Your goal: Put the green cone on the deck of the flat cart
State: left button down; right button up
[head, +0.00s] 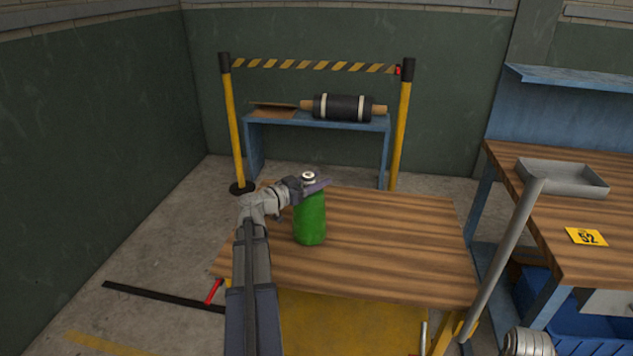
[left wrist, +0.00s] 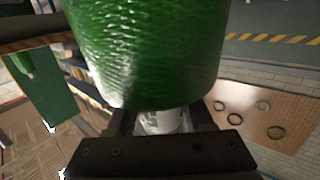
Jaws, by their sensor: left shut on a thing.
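The green cone (head: 311,219) is upright with a pale tip at its top. My left gripper (head: 309,183) is shut around that tip in the head view. In the left wrist view the green body of the cone (left wrist: 150,45) fills the upper middle, with its white tip between my left fingers (left wrist: 163,121). The flat cart has a brown slatted wooden deck (head: 395,245), and the cone is over its left part in the head view. I cannot tell whether the cone's base touches the deck. My right gripper is not in view.
A grey pole (head: 508,250) slants up at the deck's right side. A wooden workbench (head: 560,205) with a grey tray (head: 562,178) stands at right. Behind the cart are a striped barrier (head: 315,66) and a blue stand (head: 255,150) bearing a black roll (head: 342,107). The deck's right part is clear.

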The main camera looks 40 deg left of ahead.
pick_arm(q)
jog(key=shift+c, duration=1.4)
grip_release()
jog(key=shift+r, duration=0.15)
jog(key=s+a+p, duration=0.1)
jog(key=s, duration=1.1)
jog(key=shift+a+r, duration=0.15)
jog(key=shift+r, duration=0.1)
